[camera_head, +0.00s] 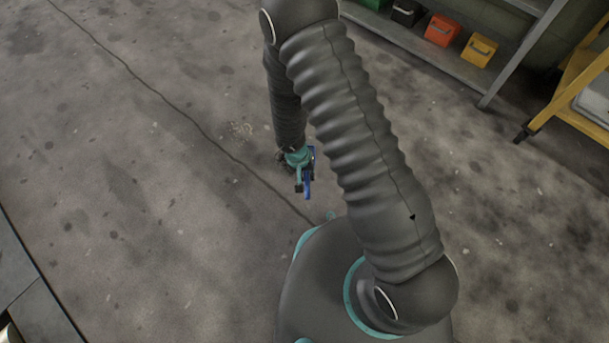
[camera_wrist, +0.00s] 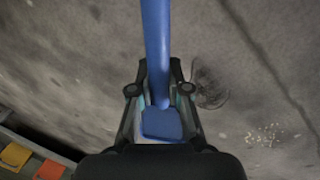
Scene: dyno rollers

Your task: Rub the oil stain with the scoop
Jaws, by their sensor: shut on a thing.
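A blue scoop (camera_wrist: 157,45) is in my gripper (camera_wrist: 160,90). Its shaft runs up out of the top of the wrist view, and a wider blue part (camera_wrist: 161,125) sits between the fingers. In the head view the blue scoop (camera_head: 308,184) shows small beside my gripper (camera_head: 298,172), above the floor. A dark, ring-like stain (camera_wrist: 210,88) lies on the concrete just right of my gripper in the wrist view. I cannot make it out in the head view, where my arm covers part of the floor. Whether the scoop touches the floor cannot be told.
Pale granules (camera_head: 240,129) lie scattered on the floor; they also show in the wrist view (camera_wrist: 262,136). A grey shelf (camera_head: 420,48) with orange (camera_head: 442,30) and yellow (camera_head: 479,50) boxes stands at the upper right, next to a yellow cart (camera_head: 568,90).

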